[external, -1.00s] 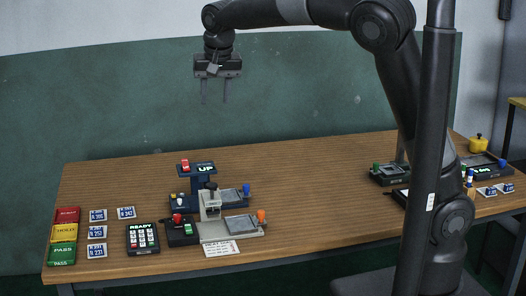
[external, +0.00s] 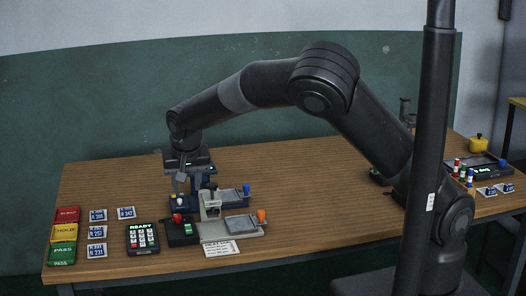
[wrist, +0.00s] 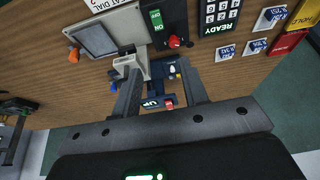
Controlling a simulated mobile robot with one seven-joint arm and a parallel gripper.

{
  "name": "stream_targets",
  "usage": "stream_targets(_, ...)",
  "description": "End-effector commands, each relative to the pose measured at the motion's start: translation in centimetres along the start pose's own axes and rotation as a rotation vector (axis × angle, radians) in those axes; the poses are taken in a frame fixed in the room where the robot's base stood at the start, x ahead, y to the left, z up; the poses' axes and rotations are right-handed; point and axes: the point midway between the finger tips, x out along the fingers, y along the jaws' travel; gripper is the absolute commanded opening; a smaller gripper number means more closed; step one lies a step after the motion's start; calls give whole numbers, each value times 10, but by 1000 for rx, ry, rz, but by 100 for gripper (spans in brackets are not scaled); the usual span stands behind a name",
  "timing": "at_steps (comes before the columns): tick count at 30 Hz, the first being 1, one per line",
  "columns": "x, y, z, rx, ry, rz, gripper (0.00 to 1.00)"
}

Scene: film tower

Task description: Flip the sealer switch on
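My gripper (external: 196,187) points down, open and empty, just above the blue station (external: 176,203).
A grey press (external: 222,235) with an orange knob (external: 261,216) stands beside the black box. A keypad reading READY (external: 142,239), several blue-white cards and red, yellow and green blocks (external: 64,233) lie left.

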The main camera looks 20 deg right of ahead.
Motion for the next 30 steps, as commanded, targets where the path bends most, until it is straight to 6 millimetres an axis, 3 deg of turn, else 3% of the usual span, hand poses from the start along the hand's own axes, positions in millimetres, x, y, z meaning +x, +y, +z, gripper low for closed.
stream_targets(1,14,1,6,1,0,5,40)
stream_targets(5,32,0,12,0,0,0,40)
stream_targets(11,55,0,13,0,0,2,40)
stream_targets(21,117,1,13,2,0,2,40)
stream_targets(30,140,0,14,0,-1,-1,40)
